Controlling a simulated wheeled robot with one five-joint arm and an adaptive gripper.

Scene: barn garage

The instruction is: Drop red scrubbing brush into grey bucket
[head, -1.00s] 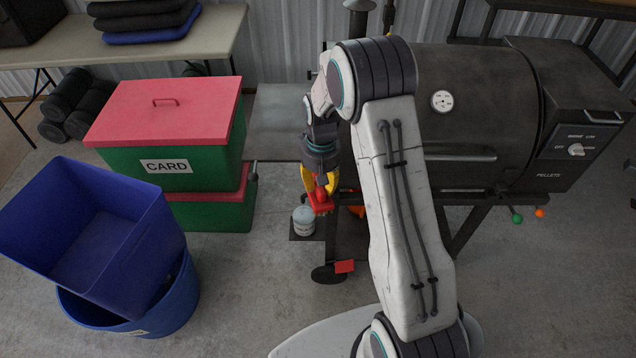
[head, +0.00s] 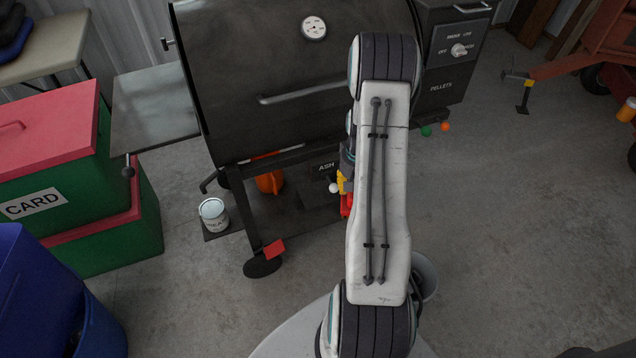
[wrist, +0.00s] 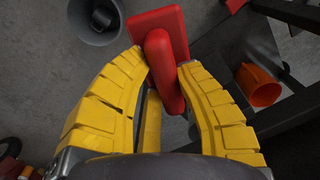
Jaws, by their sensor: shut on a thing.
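The red scrubbing brush (wrist: 165,60) is held between the yellow fingers of my gripper (wrist: 163,66) in the wrist view. In the head view a little of the brush (head: 346,204) and of my gripper (head: 342,184) shows at the left edge of my arm, which hides the rest. The grey bucket (head: 427,278) stands on the floor, partly hidden behind my arm in the head view.
A black pellet grill (head: 270,75) stands ahead, with a white can (head: 214,215) and an orange container (head: 270,182) low by it. Green and red card bins (head: 100,240) and a blue bin (head: 40,290) stand at the left. Floor at the right is open.

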